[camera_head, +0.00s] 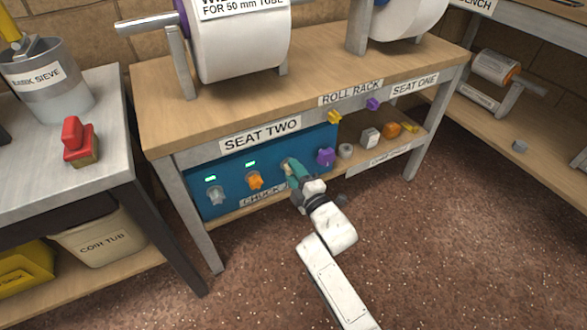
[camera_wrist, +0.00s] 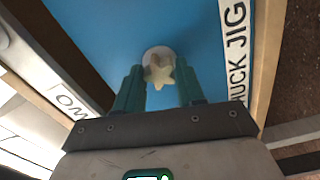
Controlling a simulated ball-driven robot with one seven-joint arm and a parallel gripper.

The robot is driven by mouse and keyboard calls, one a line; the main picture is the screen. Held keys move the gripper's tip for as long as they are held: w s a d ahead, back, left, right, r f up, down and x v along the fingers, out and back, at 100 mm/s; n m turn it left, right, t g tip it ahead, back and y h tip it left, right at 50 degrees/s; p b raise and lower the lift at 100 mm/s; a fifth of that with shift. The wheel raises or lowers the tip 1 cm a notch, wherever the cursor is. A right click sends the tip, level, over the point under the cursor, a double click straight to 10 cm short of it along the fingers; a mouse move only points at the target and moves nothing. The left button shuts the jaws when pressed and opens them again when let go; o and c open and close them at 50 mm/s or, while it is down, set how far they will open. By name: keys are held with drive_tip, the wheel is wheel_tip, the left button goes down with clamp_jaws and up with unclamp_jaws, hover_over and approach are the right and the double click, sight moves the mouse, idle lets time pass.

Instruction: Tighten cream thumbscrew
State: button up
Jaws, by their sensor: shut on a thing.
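The cream thumbscrew (camera_wrist: 159,72) is star-shaped and sits on a pale round base against the blue chuck jig panel (camera_wrist: 110,22). In the wrist view my gripper (camera_wrist: 157,84) has its green fingers on either side of the knob, shut on it. In the head view my gripper (camera_head: 289,168) reaches the blue panel (camera_head: 230,165) below the SEAT TWO label, and its fingers largely hide the cream knob.
A grey knob (camera_head: 215,195) and an orange knob (camera_head: 255,180) stand left of my gripper, each under a lit green light. A purple knob (camera_head: 325,157) is close on the right. Small parts, including a white block (camera_head: 369,137), lie on the shelf beyond.

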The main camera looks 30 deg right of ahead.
drive_tip(key=m+p, duration=0.4)
drive_tip(key=m, duration=1.1)
drive_tip(key=shift+f+m, duration=0.1)
drive_tip(key=shift+m, duration=0.2)
drive_tip(key=o, duration=1)
drive_tip(key=shift+s, duration=0.1)
drive_tip(key=s+p, duration=0.2)
drive_tip(key=s, duration=0.1)
drive_tip(key=shift+s, duration=0.4)
